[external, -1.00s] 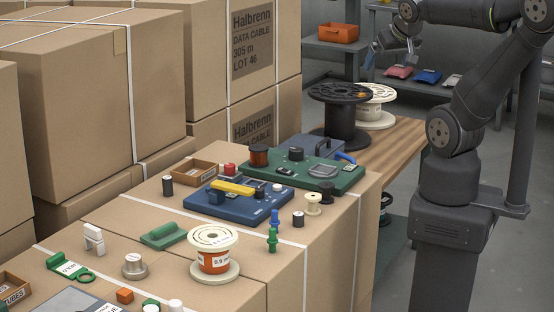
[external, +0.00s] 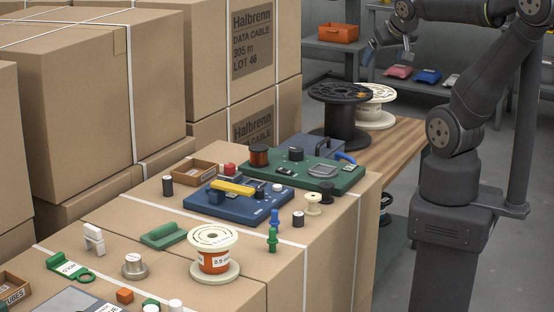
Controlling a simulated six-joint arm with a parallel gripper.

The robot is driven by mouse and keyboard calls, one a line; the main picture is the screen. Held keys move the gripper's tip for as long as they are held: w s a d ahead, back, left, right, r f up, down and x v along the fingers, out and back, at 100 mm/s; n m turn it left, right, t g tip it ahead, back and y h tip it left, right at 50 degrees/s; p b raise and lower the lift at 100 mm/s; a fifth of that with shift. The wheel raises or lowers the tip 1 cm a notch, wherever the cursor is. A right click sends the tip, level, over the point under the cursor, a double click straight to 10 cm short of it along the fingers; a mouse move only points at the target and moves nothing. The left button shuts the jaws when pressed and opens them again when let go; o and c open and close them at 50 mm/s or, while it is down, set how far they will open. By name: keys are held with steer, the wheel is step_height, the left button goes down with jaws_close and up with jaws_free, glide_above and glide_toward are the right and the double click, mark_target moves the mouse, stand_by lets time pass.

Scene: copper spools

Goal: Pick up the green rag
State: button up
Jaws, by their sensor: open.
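A green folded piece (external: 163,235), which looks like the rag, lies flat on the cardboard box top, left of the white-flanged spool (external: 213,256). Nothing lies on it. My gripper (external: 391,54) is at the upper right, high up and far from the rag, in front of the background shelves. Its fingers are apart and nothing shows between them.
Near the rag are a white clip (external: 94,239), a grey knob (external: 135,266) and a green tag (external: 68,267). A blue board (external: 237,203) and a green board (external: 307,176) with parts lie behind. Tall cartons (external: 90,95) stand at the left. A black spool (external: 340,115) stands near the arm.

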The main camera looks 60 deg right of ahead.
steer(key=w+d+r+n+t+h, duration=0.1)
steer(key=w+d+r, duration=0.15)
steer(key=w, duration=0.55)
steer(key=w+d+r+t, duration=0.1)
steer(key=w+d, duration=0.3)
steer(key=w, duration=0.3)
steer(key=w+a+f+m+g+y, duration=0.1)
steer(key=w+a+f+m+y, duration=0.15)
steer(key=w+a, duration=0.7)
steer(key=w+a+f+m+g+y, duration=0.15)
steer(key=w+a+m, duration=0.25)
steer(key=w+a, duration=0.6)
steer(key=m+g+y, duration=0.2)
steer(key=m+g, duration=0.3)
steer(key=m, duration=0.2)
glide_above(163, 226)
step_height(163, 226, down, 13)
steer(key=shift+m+g, duration=0.25)
steer(key=f, duration=1.2)
steer(key=shift+a+f, duration=0.25)
steer(key=shift+d+f, duration=0.15)
steer(key=shift+f, duration=1.25)
steer(key=shift+d+f, duration=0.1)
steer(key=shift+f, duration=1.3)
steer(key=c, duration=1.1)
